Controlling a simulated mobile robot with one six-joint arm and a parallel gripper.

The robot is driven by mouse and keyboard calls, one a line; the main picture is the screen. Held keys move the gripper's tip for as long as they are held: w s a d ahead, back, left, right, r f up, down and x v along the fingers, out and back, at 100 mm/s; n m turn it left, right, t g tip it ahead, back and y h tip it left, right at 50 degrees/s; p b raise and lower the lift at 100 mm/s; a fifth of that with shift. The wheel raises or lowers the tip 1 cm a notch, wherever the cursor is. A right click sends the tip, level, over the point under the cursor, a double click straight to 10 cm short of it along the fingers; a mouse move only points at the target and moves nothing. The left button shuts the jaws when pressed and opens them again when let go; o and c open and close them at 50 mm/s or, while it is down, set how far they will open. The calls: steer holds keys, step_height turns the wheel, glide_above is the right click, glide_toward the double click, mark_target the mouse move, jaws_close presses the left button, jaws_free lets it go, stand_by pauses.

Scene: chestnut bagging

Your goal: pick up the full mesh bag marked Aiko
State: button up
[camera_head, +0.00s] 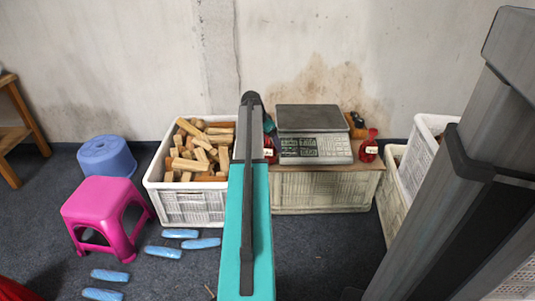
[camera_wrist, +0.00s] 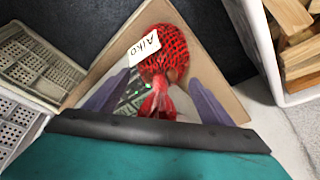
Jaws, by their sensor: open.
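In the wrist view, a full red mesh bag (camera_wrist: 172,55) with dark chestnuts lies at the corner of a wooden board. Its white tag (camera_wrist: 144,48) reads "Aiko". Its gathered red neck (camera_wrist: 158,100) points toward my gripper (camera_wrist: 160,97). My gripper is open, one purple finger on each side of the neck, with gaps visible. In the head view, a red bag (camera_head: 269,147) left of the scale is partly hidden by my arm. Another tagged red bag (camera_head: 368,151) sits right of the scale. Both tags are too small to read there.
A scale (camera_head: 313,132) stands on the wood-topped crate (camera_head: 320,192). A white crate of wood blocks (camera_head: 190,207) stands left, white crates (camera_head: 419,160) right. A pink stool (camera_head: 103,207), blue stool (camera_head: 106,156) and several blue packets (camera_head: 180,233) are on the floor.

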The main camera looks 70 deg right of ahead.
steer(key=c, duration=1.4)
jaws_close()
steer(key=shift+a+f, duration=0.1)
